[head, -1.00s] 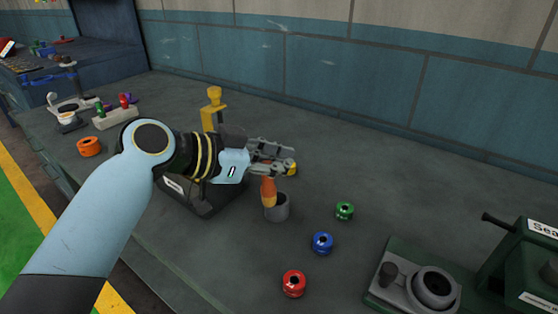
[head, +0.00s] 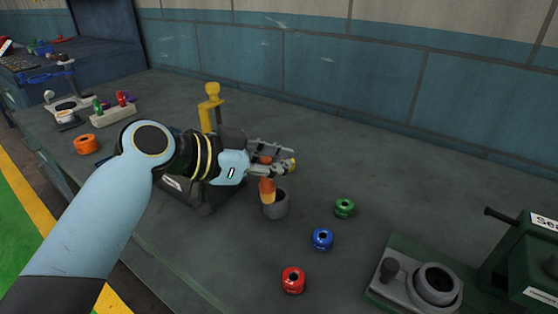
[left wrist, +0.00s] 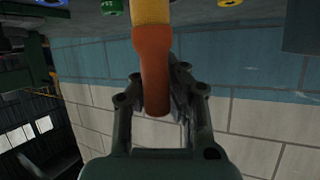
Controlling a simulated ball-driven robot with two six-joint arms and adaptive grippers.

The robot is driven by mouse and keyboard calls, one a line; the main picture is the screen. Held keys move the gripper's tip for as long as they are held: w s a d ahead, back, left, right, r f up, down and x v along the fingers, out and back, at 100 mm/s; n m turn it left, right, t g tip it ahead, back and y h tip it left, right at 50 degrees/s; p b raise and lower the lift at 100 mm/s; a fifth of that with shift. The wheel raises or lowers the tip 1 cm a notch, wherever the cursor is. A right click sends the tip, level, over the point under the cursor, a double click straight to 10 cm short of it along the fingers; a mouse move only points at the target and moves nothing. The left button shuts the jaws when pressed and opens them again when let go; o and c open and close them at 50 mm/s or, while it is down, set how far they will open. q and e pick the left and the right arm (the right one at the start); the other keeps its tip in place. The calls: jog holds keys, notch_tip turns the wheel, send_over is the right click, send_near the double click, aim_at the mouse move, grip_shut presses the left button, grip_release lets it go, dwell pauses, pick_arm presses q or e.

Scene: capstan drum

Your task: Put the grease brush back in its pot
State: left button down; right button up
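The grease brush (head: 267,190) has an orange handle with a yellow part below it. It stands roughly upright between the fingers of my left gripper (head: 277,161), which look shut on the handle. In the left wrist view the orange handle (left wrist: 155,70) sits between both fingers (left wrist: 158,98), with the yellow part toward the top edge. The dark grey pot (head: 281,205) is right below the gripper. The brush's lower end overlaps the pot's left side, and I cannot tell whether it is inside. My right gripper is not in view.
A green machine (head: 415,285) stands at the lower right. A yellow-handled post (head: 211,105) rises behind my arm. An orange ring (head: 85,145) lies left. The bench toward the wall is clear.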

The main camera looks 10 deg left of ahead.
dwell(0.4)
pick_arm(q)
jog(key=shift+p, duration=0.4)
jog(key=shift+w+d, duration=0.15)
jog(key=shift+w, duration=0.05)
jog(key=shift+w+d, duration=0.4)
jog(key=shift+w, duration=0.15)
jog(key=shift+f+b, duration=0.35)
jog(key=shift+b, duration=0.15)
jog(key=shift+r, duration=0.15)
dwell(0.3)
jog(key=shift+r+p, duration=0.3)
jog(key=shift+p, duration=0.1)
